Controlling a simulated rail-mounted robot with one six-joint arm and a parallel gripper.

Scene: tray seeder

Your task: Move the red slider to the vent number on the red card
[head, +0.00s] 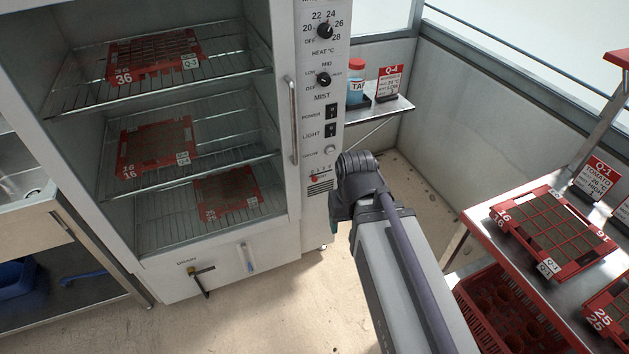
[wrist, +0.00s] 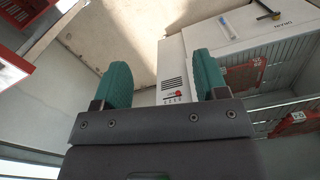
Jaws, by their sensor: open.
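The small red slider (head: 314,178) sits near the left end of a short scale at the bottom of the cabinet's control panel, above dark vent slots; its digits are too small to read. It also shows in the wrist view (wrist: 180,95), where the picture is turned over. My gripper (wrist: 160,72) has two teal fingers, spread apart and empty, with the slider and vent visible between them and touching neither. A red-and-white card marked Q-4 (head: 391,83) stands on the side shelf; another, marked Q-1 (head: 597,177), stands at right. Their small print is unclear.
The cabinet holds red trays on wire shelves (head: 75,95). Its door handle (head: 293,120) stands out left of the panel. Heat and mist knobs (head: 324,79) are above. A bottle (head: 357,82) stands by the Q-4 card. A bench with trays (head: 480,213) is at right.

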